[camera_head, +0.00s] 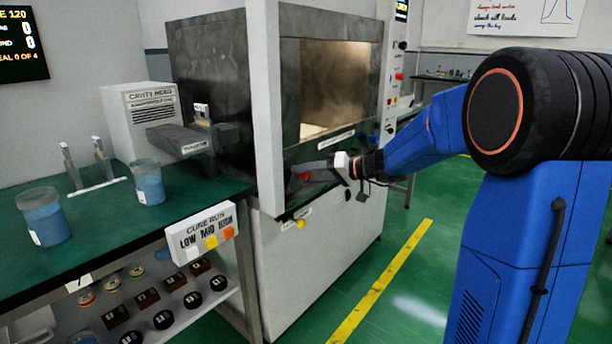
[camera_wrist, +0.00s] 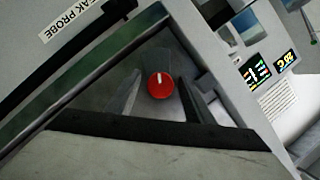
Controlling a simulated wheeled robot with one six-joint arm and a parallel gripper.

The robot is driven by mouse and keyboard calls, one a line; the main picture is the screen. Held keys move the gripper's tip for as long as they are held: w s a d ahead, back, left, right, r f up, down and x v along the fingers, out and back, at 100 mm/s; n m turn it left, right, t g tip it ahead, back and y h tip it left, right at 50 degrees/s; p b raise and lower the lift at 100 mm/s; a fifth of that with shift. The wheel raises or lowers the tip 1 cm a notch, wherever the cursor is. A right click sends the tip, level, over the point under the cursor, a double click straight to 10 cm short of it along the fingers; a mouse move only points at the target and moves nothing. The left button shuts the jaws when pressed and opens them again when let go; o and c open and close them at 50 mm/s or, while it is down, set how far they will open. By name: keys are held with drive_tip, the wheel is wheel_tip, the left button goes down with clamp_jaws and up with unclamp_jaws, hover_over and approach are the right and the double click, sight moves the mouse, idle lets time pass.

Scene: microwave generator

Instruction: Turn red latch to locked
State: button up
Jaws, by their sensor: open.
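The red latch (camera_wrist: 160,85) is a round red knob with a short white mark pointing nearly straight up in the wrist view. My gripper (camera_wrist: 161,98) has its two grey fingers apart, one on each side of the knob. I cannot tell whether either finger touches it. In the head view, my gripper (camera_head: 318,168) is at the front of the microwave cabinet (camera_head: 308,210), just below its open cavity. A small red patch (camera_head: 303,176) shows at the fingertips there; the rest of the knob is hidden.
The cabinet's open door (camera_head: 264,110) stands left of my gripper. A control panel (camera_head: 392,80) with small knobs is on the right. A green bench (camera_head: 100,235) with beakers stands at left. Green floor (camera_head: 400,290) is clear in front.

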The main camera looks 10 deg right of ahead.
drive_tip(key=shift+w+a+f, duration=0.1)
drive_tip(key=c, duration=1)
drive_tip(key=shift+o, duration=0.2)
drive_tip(key=m+y, duration=0.2)
drive_tip(key=m, duration=0.1)
drive_tip(key=shift+m, duration=0.4)
drive_tip(key=m+y, duration=0.1)
drive_tip(key=m, duration=0.2)
drive_tip(key=shift+m+y, duration=0.4)
drive_tip(key=m+t, duration=0.1)
drive_tip(key=m, duration=0.2)
drive_tip(key=m+t+y, duration=0.1)
drive_tip(key=m, duration=0.3)
drive_tip(key=shift+t, duration=0.3)
drive_tip(key=shift+o, duration=0.2)
drive_tip(key=shift+m+t, duration=0.6)
drive_tip(key=shift+m, duration=0.6)
drive_tip(key=shift+o, duration=0.2)
